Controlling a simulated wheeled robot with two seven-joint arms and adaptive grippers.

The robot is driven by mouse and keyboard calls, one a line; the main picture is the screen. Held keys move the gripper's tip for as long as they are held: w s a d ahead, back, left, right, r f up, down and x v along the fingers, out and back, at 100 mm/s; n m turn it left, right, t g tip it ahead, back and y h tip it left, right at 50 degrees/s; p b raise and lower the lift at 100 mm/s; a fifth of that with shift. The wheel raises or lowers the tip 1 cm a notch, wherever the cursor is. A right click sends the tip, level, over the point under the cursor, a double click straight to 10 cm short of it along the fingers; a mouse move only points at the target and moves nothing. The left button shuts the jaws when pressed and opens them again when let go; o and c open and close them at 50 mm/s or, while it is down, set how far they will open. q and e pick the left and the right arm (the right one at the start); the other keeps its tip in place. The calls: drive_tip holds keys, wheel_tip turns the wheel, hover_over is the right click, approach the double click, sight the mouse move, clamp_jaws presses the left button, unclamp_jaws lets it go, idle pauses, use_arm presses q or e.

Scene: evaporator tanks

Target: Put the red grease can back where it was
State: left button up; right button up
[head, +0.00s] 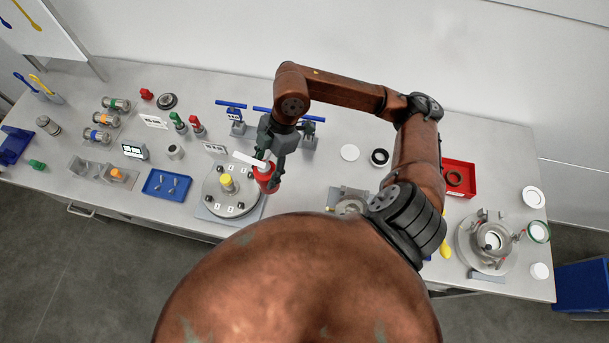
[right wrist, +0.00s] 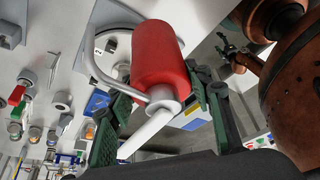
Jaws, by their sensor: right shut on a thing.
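The red grease can (head: 266,181) is held by my right gripper (head: 271,158), just above and right of the round grey flanged plate with a yellow knob (head: 227,182). In the right wrist view the can (right wrist: 160,58) has a red body, a pale neck and a long white nozzle (right wrist: 146,134). The two dark green fingers (right wrist: 162,110) stand on either side of the neck. A dark gripper-like shape (right wrist: 236,55) on a brown arm, probably my left gripper, shows small at the upper right there. Its jaws are too small to read.
A red bin (head: 459,177) and a round vessel (head: 488,240) are at the right. A white disc (head: 350,152) and black ring (head: 380,157) lie mid-bench.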

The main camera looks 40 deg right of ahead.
drive_tip(key=m, duration=0.1)
drive_tip(key=m+t, duration=0.1)
drive_tip(key=shift+s+r+m, duration=0.15)
drive_tip(key=shift+s+m, duration=0.05)
drive_tip(key=shift+m, duration=0.2)
drive_tip(key=shift+d, duration=0.15)
drive_tip(key=d+f+p, duration=0.1)
drive_tip(key=d+f, duration=0.3)
drive_tip(key=d+f+p, duration=0.1)
drive_tip(key=d+f, duration=0.3)
drive_tip(key=d, duration=0.1)
drive_tip(key=d+f+p, duration=0.1)
drive_tip(key=d+f, duration=0.3)
drive_tip(key=f, duration=0.1)
drive_tip(key=shift+w+d, duration=0.25)
drive_tip(key=shift+d, duration=0.05)
drive_tip(key=o, duration=1.6)
drive_tip(key=shift+c, duration=0.2)
drive_tip(key=b+v, duration=0.1)
drive_tip(key=v, duration=1.1)
drive_tip(key=shift+a, duration=0.2)
